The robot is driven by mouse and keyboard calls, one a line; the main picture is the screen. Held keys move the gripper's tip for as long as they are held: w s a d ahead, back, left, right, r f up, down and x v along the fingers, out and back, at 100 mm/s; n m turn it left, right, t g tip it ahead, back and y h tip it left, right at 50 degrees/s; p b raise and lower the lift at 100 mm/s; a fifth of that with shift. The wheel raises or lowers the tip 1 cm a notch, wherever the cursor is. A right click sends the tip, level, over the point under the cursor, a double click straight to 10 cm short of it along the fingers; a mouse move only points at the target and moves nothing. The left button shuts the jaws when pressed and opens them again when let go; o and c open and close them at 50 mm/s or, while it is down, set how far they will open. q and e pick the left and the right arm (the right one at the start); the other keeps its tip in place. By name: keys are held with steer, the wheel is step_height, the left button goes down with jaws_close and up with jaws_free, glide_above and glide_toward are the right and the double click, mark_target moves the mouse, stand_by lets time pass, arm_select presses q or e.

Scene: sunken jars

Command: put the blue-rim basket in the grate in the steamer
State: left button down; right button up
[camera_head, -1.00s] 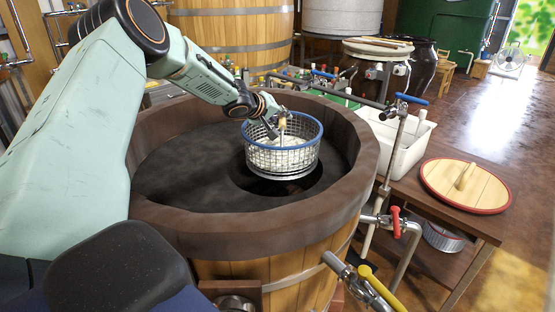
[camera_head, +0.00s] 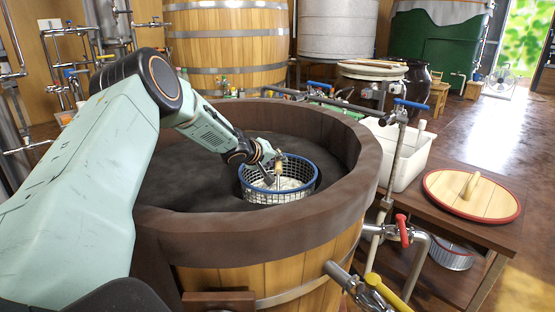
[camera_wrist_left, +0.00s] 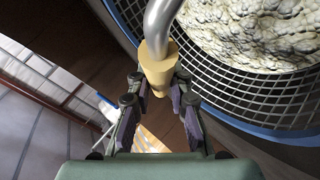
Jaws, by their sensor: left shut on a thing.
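The blue-rim basket (camera_head: 285,196) is a round wire-mesh basket with a pale lumpy mass inside. It sits low in the steamer (camera_head: 255,228), a large wooden tub with a dark rim. Only its upper part shows above the dark grate (camera_head: 195,170); its lower part is hidden, so I cannot tell whether it rests on anything. My left gripper (camera_head: 273,172) is shut on the basket's handle. In the left wrist view its fingers close around the handle's tan grip (camera_wrist_left: 157,68), beside the mesh and blue rim. My right gripper is not in view.
Pipes with blue, red (camera_head: 402,230) and yellow valve handles stand close to the tub's right side. A white bin (camera_head: 405,155) and a round wooden lid (camera_head: 472,193) are on the table at right. Another mesh basket (camera_head: 452,256) is below the table.

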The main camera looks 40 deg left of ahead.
arm_select(q)
steer(key=shift+d+r, duration=0.2)
steer(key=shift+r, duration=0.1)
step_height(320, 180, down, 4)
steer(key=shift+f+b, duration=0.15)
steer(key=shift+b, duration=1.1)
steer(key=shift+w+a+f, duration=0.1)
steer(key=shift+a+f, duration=0.05)
steer(key=shift+f, duration=0.55)
steer(key=c, duration=1.6)
jaws_free()
steer(key=shift+f, duration=0.25)
steer(key=o, duration=0.4)
steer(key=shift+s+r, duration=0.2)
steer(key=shift+s, duration=0.05)
